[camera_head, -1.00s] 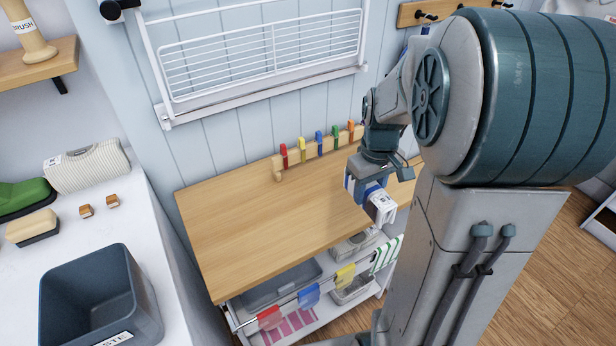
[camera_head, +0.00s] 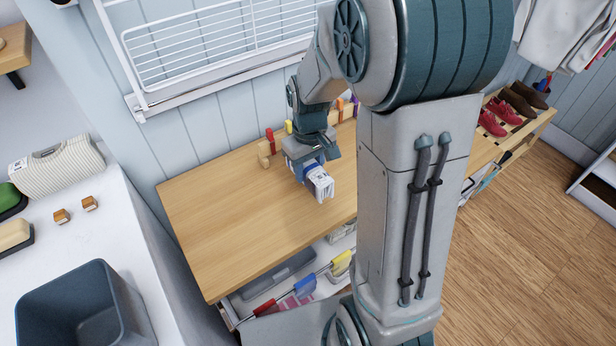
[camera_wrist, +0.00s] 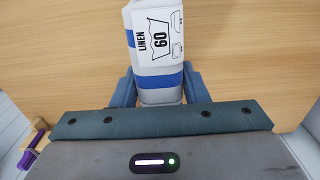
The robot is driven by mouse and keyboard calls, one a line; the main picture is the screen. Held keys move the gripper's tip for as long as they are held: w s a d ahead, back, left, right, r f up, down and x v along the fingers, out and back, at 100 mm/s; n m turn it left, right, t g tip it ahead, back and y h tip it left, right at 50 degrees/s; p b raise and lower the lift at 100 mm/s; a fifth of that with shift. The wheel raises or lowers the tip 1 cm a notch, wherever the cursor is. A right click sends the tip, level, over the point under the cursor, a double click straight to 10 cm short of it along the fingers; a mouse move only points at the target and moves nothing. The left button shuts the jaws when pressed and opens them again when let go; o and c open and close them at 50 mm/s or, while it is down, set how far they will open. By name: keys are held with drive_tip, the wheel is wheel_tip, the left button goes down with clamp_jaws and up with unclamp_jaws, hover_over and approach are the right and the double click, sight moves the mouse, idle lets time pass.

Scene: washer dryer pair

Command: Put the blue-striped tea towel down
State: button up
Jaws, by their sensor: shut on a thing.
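The blue-striped tea towel (camera_head: 319,183) is a folded white cloth with blue stripes. In the wrist view the towel (camera_wrist: 157,78) shows a label reading "LINEN 60". My gripper (camera_head: 308,170) is shut on it, with a blue finger on each side in the wrist view (camera_wrist: 158,90). The towel is over the wooden tabletop (camera_head: 225,210). I cannot tell whether its lower end touches the wood.
Coloured pegs on a wooden rail (camera_head: 264,154) stand along the table's back edge. A drying rack (camera_head: 200,45) hangs on the wall above. Coloured clips line the rail (camera_head: 300,288) below the front edge. The table's left and middle are clear. A dark bin (camera_head: 75,310) stands at left.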

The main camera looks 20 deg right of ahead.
drive_tip(key=shift+a+f, duration=0.1)
drive_tip(key=shift+f, duration=2)
drive_tip(key=shift+f, duration=0.25)
drive_tip(key=o, duration=1)
drive_tip(key=shift+r, duration=0.1)
drive_tip(key=shift+r, duration=0.1)
